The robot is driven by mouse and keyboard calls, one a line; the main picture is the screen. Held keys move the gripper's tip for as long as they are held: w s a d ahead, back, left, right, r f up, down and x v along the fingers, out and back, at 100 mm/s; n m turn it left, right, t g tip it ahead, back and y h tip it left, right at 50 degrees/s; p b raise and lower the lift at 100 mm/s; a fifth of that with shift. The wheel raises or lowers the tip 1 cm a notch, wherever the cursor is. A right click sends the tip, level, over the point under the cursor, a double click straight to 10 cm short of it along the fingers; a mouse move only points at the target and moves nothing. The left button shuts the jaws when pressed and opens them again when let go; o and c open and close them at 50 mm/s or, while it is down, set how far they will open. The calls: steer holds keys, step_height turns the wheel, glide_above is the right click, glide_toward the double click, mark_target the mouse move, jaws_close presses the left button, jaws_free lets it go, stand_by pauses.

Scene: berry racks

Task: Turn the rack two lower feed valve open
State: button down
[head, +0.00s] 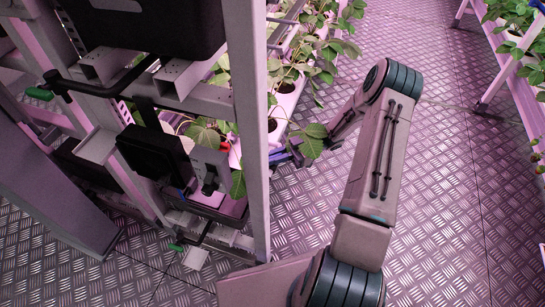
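My gripper (300,150) is at the lower plant row of the near rack, just right of its upright post. Leaves cover part of it, and its fingers are small and hard to make out. A small blue part (279,157) shows beside the fingertips, next to the post; it may be the feed valve's handle. I cannot tell whether the gripper touches it, or how the handle is turned. No rack number is readable.
The near rack's pale post (248,120) stands just left of the gripper. A dark box (155,153) and a grey unit (211,172) hang on the rack end. Another plant rack (500,60) stands at upper right. The patterned metal floor (450,190) between is clear.

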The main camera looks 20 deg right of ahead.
steer(key=n+g+h, duration=0.1)
steer(key=n+g, duration=0.1)
steer(key=g, duration=0.1)
steer(key=n+g+h, duration=0.1)
steer(key=n+g, duration=0.1)
steer(key=g, duration=0.1)
steer(key=shift+n+g+h, duration=0.3)
steer(key=shift+g, duration=0.1)
steer(key=shift+n+g+h+p, duration=0.5)
steer(key=shift+n+g+h, duration=1.05)
steer(key=shift+g, duration=0.35)
steer(key=shift+n+h, duration=0.25)
steer(key=c, duration=1.4)
jaws_free()
steer(key=shift+c, duration=0.2)
steer(key=shift+r, duration=0.1)
